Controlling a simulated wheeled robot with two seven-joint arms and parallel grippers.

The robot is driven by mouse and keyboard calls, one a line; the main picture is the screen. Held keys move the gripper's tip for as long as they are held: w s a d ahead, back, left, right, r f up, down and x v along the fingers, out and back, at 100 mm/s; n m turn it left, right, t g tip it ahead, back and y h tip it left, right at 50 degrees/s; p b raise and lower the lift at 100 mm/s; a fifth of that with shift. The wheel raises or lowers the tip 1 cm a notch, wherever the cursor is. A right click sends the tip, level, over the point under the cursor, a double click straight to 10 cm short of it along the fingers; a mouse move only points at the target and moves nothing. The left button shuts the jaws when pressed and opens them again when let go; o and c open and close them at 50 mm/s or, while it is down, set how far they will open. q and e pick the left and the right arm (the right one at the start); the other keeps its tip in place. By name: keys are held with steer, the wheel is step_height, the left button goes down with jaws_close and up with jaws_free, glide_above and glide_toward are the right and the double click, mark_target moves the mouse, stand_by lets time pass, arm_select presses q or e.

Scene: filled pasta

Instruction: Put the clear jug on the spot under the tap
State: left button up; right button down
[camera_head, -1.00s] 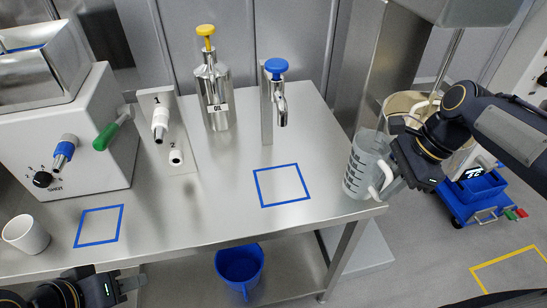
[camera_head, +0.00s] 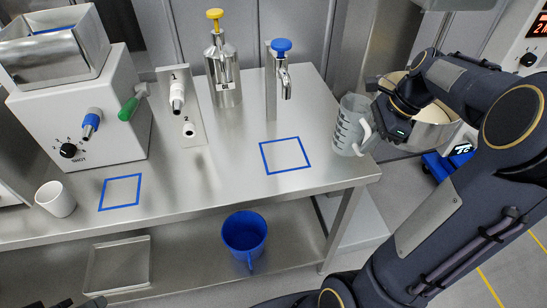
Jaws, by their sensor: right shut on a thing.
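The clear jug (camera_head: 350,122) with dark measuring marks and a pale handle is at the right end of the steel table, nearly upright. My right gripper (camera_head: 379,124) is shut on it from the right, at the handle side; the fingertips are partly hidden. I cannot tell if the jug's base touches the table. The tap (camera_head: 283,75) with a blue knob stands at the back. The blue square outline (camera_head: 285,155) in front of and below it is empty, left of the jug. Only a sliver of my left gripper (camera_head: 92,302) shows at the bottom left edge.
An oil dispenser (camera_head: 221,75) with a yellow knob stands left of the tap. A white cup (camera_head: 56,199) sits near another blue square (camera_head: 120,192) at the left. A blue jug (camera_head: 244,236) is on the lower shelf. The tabletop between jug and square is clear.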

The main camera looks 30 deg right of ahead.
steer(key=w+a+f+p, duration=0.1)
steer(key=w+a, duration=0.3)
steer(key=a, duration=0.3)
steer(key=w+a+f+p, duration=0.1)
steer(key=w+a, duration=0.3)
steer(key=a, duration=0.4)
steer(key=shift+f, duration=0.8)
steer(key=shift+w, duration=0.1)
steer(key=c, duration=1.9)
jaws_free()
steer(key=shift+f, duration=0.15)
steer(key=o, duration=0.5)
steer(key=shift+c, duration=0.2)
